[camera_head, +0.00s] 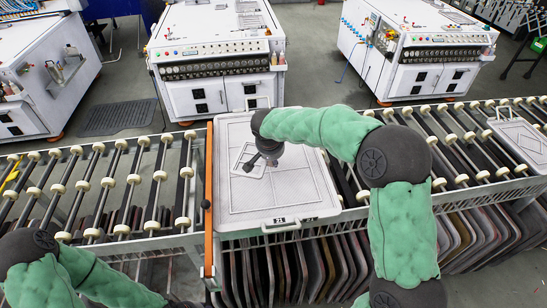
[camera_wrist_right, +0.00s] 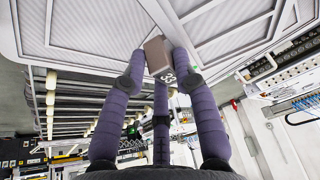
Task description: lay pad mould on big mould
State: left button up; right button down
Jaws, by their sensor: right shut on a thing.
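The big mould (camera_head: 300,200) is a large pale tray with thin raised lines, lying on the roller line in the middle of the head view. The pad mould (camera_head: 238,163) looks like a small pale square frame over its left-centre part. I cannot tell whether it touches the big mould. My right gripper (camera_head: 261,163) reaches over from the right, above the big mould. In the wrist view its dark fingers (camera_wrist_right: 157,68) are closed around a brown block (camera_wrist_right: 156,54) beside a "33" mark, against pale ribbed panels. My left arm shows at lower left; its gripper is out of view.
Roller tracks (camera_head: 130,180) extend to both sides. Another pale tray (camera_head: 522,140) lies on the rollers at far right. White machines (camera_head: 215,55) stand behind. Dark panels (camera_head: 310,265) are racked below.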

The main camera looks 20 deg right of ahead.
jog(key=w+d+f, duration=0.1)
jog(key=w+f, duration=0.1)
jog(key=w+d+f, duration=0.2)
jog(key=w, duration=0.1)
jog(key=w+d+f, duration=0.1)
jog(key=w+f, duration=0.1)
jog(key=f, duration=0.1)
jog(key=shift+w+d, duration=0.2)
jog(key=shift+w, duration=0.1)
jog(key=shift+w+d+f+b, duration=0.1)
jog(key=shift+f+b, duration=0.1)
jog(key=shift+f, duration=0.75)
jog(key=shift+w+d+f+b, duration=0.1)
jog(key=shift+f+b, duration=0.1)
jog(key=shift+f, duration=0.75)
jog(key=shift+a, duration=0.1)
jog(key=c, duration=1)
grip_release()
jog(key=shift+s+f, duration=0.1)
jog(key=shift+o, duration=0.2)
jog(key=p+v, duration=0.1)
jog(key=v, duration=1.1)
